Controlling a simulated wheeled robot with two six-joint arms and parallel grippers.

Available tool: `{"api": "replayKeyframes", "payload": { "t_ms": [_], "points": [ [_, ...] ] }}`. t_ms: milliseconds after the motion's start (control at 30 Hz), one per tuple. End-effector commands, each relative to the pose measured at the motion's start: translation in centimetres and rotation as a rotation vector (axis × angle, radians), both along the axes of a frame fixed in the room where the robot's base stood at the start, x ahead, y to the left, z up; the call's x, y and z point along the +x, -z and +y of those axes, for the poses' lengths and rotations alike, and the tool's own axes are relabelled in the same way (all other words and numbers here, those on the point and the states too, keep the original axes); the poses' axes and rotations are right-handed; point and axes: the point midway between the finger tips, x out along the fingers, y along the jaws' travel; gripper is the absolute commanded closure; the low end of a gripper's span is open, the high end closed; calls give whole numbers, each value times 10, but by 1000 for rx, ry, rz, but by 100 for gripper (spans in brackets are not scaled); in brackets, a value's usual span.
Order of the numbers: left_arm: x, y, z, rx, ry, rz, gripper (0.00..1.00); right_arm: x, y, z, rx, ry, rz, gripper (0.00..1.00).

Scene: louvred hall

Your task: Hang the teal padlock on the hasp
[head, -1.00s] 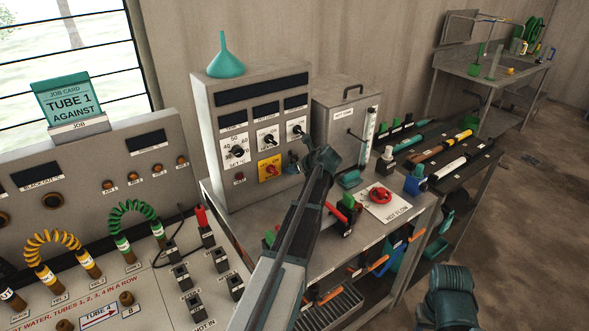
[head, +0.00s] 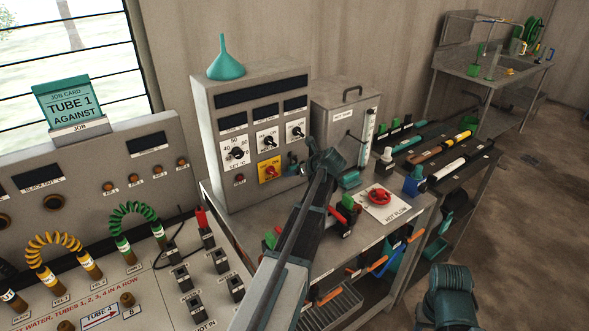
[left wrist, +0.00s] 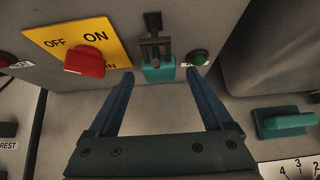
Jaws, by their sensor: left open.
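The teal padlock (left wrist: 158,69) shows in the left wrist view against the grey control box, below a dark metal hasp (left wrist: 155,45). Its body sits just under the dark metal and appears to hang there; how the shackle runs through is too small to tell. My left gripper (left wrist: 159,80) is open, its two blue fingers apart on either side below the padlock, with nothing clearly held. In the head view my left arm reaches to the front of the control box (head: 250,110), and its gripper (head: 308,166) partly covers the hasp area.
A yellow switch plate (left wrist: 50,40) with a red knob (left wrist: 84,61) is left of the hasp. A teal handle (left wrist: 285,122) stands further right. A red valve wheel (head: 381,197) is on the bench.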

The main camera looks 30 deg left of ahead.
Motion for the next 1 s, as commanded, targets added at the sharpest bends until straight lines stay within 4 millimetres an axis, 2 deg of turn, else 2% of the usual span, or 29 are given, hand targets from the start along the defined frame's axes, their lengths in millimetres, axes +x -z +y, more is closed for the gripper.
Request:
{"api": "replayKeyframes", "payload": {
  "t_ms": [400, 767, 867, 1000],
  "points": [
    [-17, -17, -40, 0, 1, -1, 16, 0, -17, 0, 0, 0, 0, 49],
    [-18, -18, -43, 0, -1, -1, 16, 0, -18, 0, 0, 0, 0, 49],
    [-21, -26, -50, 0, 1, -1, 16, 0, -26, 0, 0, 0, 0, 49],
    [-30, -46, -69, 1, 3, 0, 16, 0, -46, 0, 0, 0, 0, 49]
  ]
}}
